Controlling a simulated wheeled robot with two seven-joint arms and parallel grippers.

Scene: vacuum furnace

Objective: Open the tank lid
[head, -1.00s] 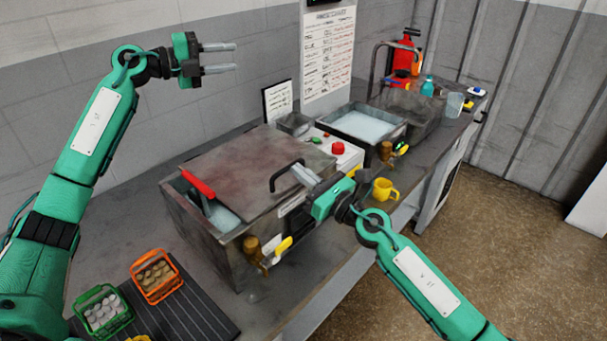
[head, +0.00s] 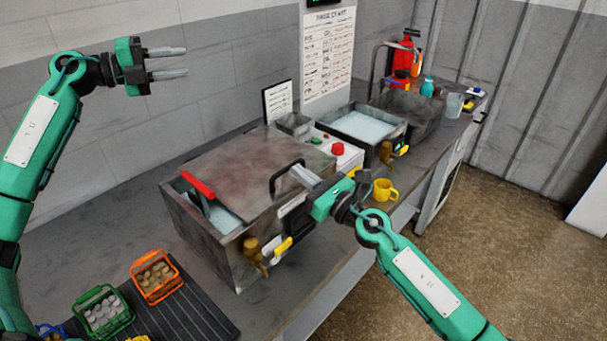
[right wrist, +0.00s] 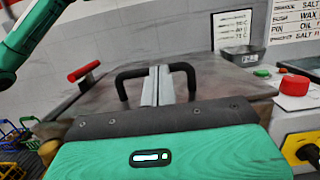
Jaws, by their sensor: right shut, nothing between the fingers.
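The tank (head: 215,249) is a dark metal box on the bench, with a flat brownish-grey lid (head: 245,165) covering most of its top. A strip at the tank's left end is uncovered and shows pale liquid. The lid has a black bar handle (head: 284,177), also in the right wrist view (right wrist: 125,78). My right gripper (head: 296,171) is shut and empty, with its fingers at the handle; in the right wrist view the fingers (right wrist: 157,84) overlap the handle's opening. Contact is unclear. My left gripper (head: 186,61) is open and empty, raised near the wall.
A red bar handle (head: 198,185) rises at the tank's uncovered end. Orange (head: 157,291) and green (head: 113,322) baskets stand on a black ribbed mat at front left. A second tank of liquid (head: 362,126), a red button (head: 337,148) and a yellow mug (head: 385,190) lie to the right.

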